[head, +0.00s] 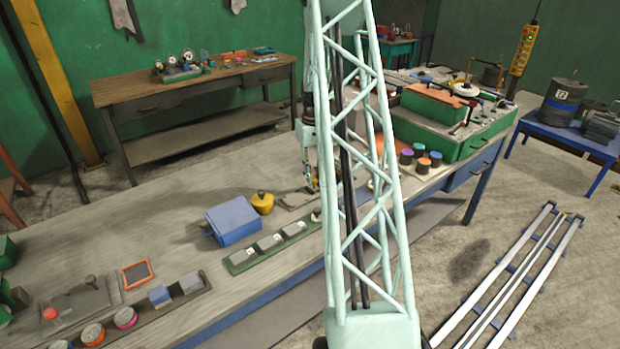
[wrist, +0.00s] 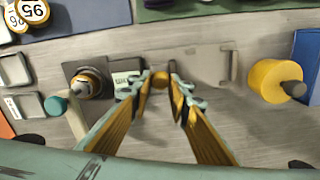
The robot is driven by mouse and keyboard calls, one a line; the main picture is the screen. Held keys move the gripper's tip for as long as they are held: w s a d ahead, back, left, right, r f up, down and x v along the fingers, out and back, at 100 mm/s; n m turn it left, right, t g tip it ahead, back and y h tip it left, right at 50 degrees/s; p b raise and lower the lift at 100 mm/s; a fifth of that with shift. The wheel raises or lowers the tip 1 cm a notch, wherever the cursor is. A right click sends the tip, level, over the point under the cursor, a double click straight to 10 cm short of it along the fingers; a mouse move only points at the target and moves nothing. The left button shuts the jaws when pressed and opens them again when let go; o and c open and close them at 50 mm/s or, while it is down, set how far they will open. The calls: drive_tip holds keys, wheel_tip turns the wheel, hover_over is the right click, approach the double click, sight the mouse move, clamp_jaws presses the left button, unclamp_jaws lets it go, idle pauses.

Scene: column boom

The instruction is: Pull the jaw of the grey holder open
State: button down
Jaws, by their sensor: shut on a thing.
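The grey holder (wrist: 207,66) lies flat on the bench in the wrist view, with a raised bar at its right end. A darker grey block (wrist: 72,70) with a round metal piece on it and a small pale labelled piece are at its left. The fingers hide what is under the knob, so I cannot tell how far the jaw stands open. In the head view my gripper (head: 311,187) is low over the holder (head: 296,199), partly behind my lattice boom.
A yellow weight (head: 262,202) and a blue box (head: 233,221) stand left of the holder in the head view. A green rack (head: 243,262) of grey blocks runs along the front edge. Coloured pots (head: 422,165) stand to the right. Bare bench lies behind the yellow weight.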

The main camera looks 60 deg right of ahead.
drive_tip(key=shift+d, duration=0.3)
drive_tip(key=c, duration=2.4)
unclamp_jaws()
drive_tip(key=shift+s+d, duration=0.15)
drive_tip(key=shift+s, duration=0.05)
drive_tip(key=shift+w+r, duration=0.1)
drive_tip(key=shift+r, duration=5.9)
